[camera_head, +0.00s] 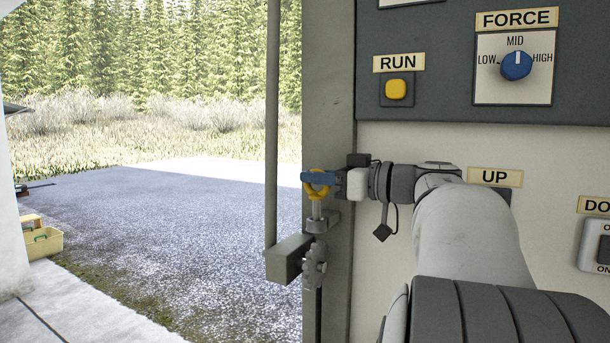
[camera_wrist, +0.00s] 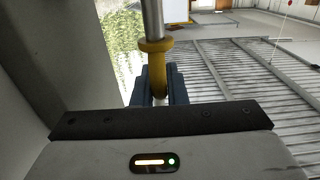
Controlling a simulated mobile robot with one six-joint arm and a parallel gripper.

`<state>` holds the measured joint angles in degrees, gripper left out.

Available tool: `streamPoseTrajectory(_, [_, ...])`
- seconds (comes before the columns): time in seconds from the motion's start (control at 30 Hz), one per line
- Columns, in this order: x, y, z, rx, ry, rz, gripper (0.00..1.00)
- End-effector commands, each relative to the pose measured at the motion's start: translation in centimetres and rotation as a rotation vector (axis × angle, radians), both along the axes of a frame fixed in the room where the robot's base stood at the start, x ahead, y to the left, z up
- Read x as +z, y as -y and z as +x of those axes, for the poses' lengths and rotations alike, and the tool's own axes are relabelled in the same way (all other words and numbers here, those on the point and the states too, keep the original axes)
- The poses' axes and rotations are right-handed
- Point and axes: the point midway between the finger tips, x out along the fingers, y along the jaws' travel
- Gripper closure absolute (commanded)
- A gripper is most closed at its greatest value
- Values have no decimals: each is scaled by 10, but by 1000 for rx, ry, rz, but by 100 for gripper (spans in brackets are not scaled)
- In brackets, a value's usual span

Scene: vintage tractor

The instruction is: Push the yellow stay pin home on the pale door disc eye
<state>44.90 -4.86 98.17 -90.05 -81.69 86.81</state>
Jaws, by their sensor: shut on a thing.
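The yellow stay pin (camera_head: 316,194) has a yellow ring grip and a bare metal shank pointing down. My gripper (camera_head: 318,178), with blue fingers, is shut on its ring from the right. The shank meets a small grey eye bracket (camera_head: 322,224) on the door post. I cannot tell how deep it sits, nor see a pale disc clearly. In the wrist view my gripper (camera_wrist: 159,88) holds the yellow pin (camera_wrist: 156,58) between the blue fingers, and its metal shank runs out of the top of the picture.
A grey post (camera_head: 328,100) stands behind the pin, with a thin upright rod (camera_head: 272,130) and a block (camera_head: 290,258) at its left. The control panel (camera_head: 435,65), with a yellow RUN button (camera_head: 396,89) and blue knob (camera_head: 516,65), is at the right. Open paving lies left.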

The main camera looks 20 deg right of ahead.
Motion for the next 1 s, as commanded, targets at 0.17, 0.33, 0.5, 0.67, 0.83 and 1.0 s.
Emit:
streamPoseTrajectory(0.17, [-5, 0, 0, 0, 1, 0, 100])
streamPoseTrajectory(0.33, [-9, 0, 0, -1, 1, 0, 100])
streamPoseTrajectory(0.5, [-13, 0, 0, -1, 2, -1, 100])
streamPoseTrajectory(0.67, [-17, 1, 0, -1, 1, 0, 100])
streamPoseTrajectory(0.83, [-22, 1, 0, -3, 1, 1, 100])
streamPoseTrajectory(1.0, [-26, 1, 0, -3, 1, 1, 100])
